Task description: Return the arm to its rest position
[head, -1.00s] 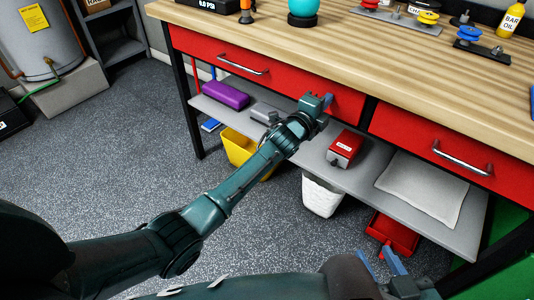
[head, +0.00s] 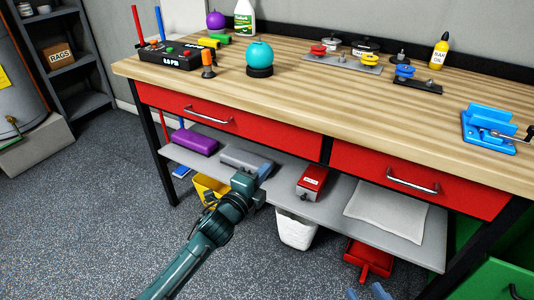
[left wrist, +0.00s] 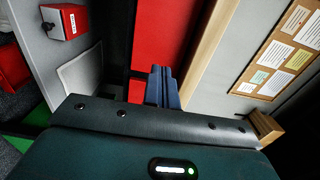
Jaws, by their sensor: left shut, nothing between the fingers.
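My left arm (head: 190,262) reaches in from the bottom of the head view. Its left gripper (head: 265,171) is at the front of the workbench's lower shelf, below the left red drawer (head: 230,117). It overlaps a grey object (head: 240,158) on the shelf in the picture; I cannot tell the gap. In the left wrist view the blue-grey fingers (left wrist: 163,87) are together and empty, with a red drawer front behind them. My right gripper (head: 367,293) shows only as two separated fingertips at the bottom edge of the head view; the rest is out of frame.
The wooden workbench (head: 300,100) carries a teal ball (head: 259,54) and a blue vise (head: 487,128). The shelf holds a purple block (head: 195,141), a red box (head: 312,181) and a pillow-like pad (head: 386,212). A yellow bin (head: 208,190) and white bin (head: 295,230) stand below. Floor at left is clear.

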